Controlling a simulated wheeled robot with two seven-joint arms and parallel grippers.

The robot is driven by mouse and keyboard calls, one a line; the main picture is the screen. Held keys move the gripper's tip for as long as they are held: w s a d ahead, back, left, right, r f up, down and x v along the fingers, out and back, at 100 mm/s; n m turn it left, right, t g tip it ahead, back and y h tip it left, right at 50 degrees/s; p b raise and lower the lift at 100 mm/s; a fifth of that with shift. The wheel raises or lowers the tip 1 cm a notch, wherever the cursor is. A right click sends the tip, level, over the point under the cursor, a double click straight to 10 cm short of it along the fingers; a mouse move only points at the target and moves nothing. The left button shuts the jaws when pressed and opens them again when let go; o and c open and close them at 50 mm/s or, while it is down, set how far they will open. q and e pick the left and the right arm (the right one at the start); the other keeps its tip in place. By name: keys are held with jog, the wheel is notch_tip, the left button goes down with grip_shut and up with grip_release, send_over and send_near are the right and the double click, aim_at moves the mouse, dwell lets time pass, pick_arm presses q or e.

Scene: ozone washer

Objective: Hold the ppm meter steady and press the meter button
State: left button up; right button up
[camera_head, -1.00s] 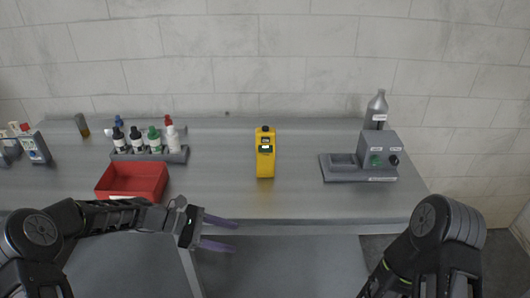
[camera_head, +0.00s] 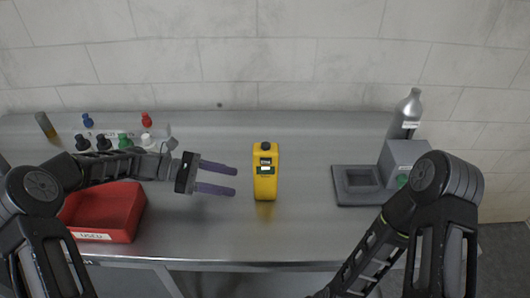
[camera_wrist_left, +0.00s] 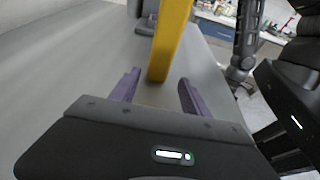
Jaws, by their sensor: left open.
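The yellow ppm meter (camera_head: 265,184) stands upright on the metal bench, with a dark knob on top and a small screen and green patch on its upper front. My left gripper (camera_head: 236,180) is open and empty just left of the meter, its purple fingers pointing at it. In the left wrist view the meter (camera_wrist_left: 168,45) is straight ahead, close beyond and between the open fingertips (camera_wrist_left: 158,82). I cannot make out the meter button clearly. My right arm shows at the lower right in the head view; its gripper is out of view.
A red tray (camera_head: 105,212) lies on the bench beneath my left arm. Dropper bottles (camera_head: 124,140) stand behind that arm. A grey device (camera_head: 358,184) with a silver bottle (camera_head: 407,108) stands at right. The bench around the meter is clear.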

aim_at(261, 187)
pick_arm(q)
jog(key=shift+w, duration=0.15)
jog(key=shift+d+f, duration=0.1)
jog(key=shift+d, duration=0.25)
jog(key=shift+b+x, duration=1.15)
jog(key=shift+x, duration=3.5)
pick_arm(e)
jog(key=shift+w+a+f, duration=0.1)
jog(key=shift+w+f, duration=0.1)
jog(key=shift+f, duration=0.8)
pick_arm(q)
jog(key=shift+c, duration=0.2)
jog(key=c, duration=0.7)
jog(key=shift+c, duration=0.4)
pick_arm(e)
grip_shut()
